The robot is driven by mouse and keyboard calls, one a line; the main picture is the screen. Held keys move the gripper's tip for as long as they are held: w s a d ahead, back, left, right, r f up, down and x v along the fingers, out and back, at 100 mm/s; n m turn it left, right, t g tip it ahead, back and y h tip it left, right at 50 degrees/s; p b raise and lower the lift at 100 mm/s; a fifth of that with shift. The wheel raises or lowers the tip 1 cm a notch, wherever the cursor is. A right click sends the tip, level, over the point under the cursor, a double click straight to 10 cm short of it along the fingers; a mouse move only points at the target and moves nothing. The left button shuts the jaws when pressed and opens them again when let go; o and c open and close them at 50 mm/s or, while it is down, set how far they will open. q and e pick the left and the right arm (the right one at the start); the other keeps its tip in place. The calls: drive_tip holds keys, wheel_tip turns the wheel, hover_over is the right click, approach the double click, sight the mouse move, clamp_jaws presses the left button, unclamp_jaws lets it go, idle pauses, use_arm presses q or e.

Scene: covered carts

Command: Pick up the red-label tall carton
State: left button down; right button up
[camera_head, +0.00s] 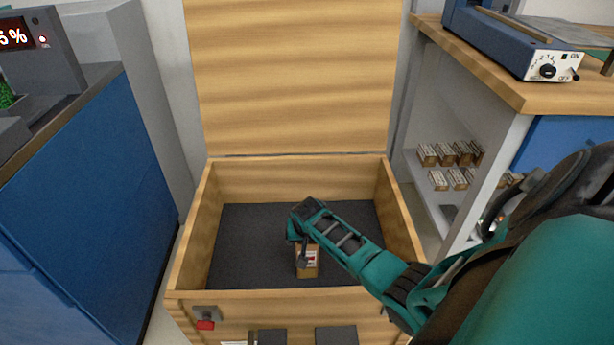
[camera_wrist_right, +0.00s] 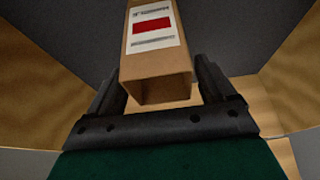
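The carton is a small brown box with a white label and red band. In the head view the carton (camera_head: 307,268) stands inside the open wooden chest, low over its dark floor. My right gripper (camera_head: 303,243) reaches down into the chest at the carton, partly covering it. In the right wrist view the carton (camera_wrist_right: 158,60) lies between the two fingers of my right gripper (camera_wrist_right: 162,80), one close on each side. I cannot tell whether both fingers press on it, or whether it touches the floor. My left gripper is not in view.
The wooden chest (camera_head: 191,253) has its lid (camera_head: 290,80) raised at the back and walls around the carton. Blue cabinet (camera_head: 85,190) stands at left. A shelf at right holds several small cartons (camera_head: 450,153), below a countertop with a blue device (camera_head: 515,40).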

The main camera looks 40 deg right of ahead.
drive_tip(key=c, duration=1.1)
drive_tip(key=shift+r, duration=0.15)
